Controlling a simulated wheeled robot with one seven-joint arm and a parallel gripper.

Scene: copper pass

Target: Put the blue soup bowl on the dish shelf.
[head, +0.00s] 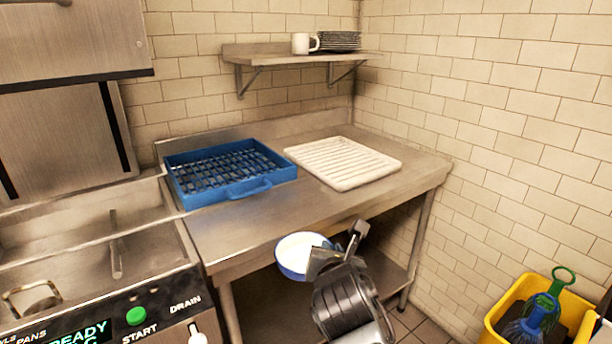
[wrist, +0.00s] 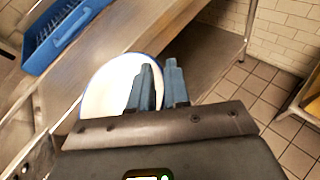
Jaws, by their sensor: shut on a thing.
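The blue soup bowl (head: 292,268) has a white inside and a blue outer wall. My gripper (head: 330,250) is shut on the bowl's right rim and holds it in front of the steel table's front edge, in the head view. In the wrist view the bowl (wrist: 100,92) lies left of and partly behind the fingers (wrist: 159,85). The dish shelf (head: 275,59) is a steel wall shelf on brackets above the table's back. A white mug (head: 304,43) and a stack of dark plates (head: 339,41) stand on its right half; its left part is bare.
A blue dish rack (head: 272,183) and a white ribbed tray (head: 346,185) lie on the steel table (head: 226,232). A sink machine (head: 150,270) stands at left. A yellow bucket (head: 500,308) with brushes is at lower right. Tiled walls close the back and right.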

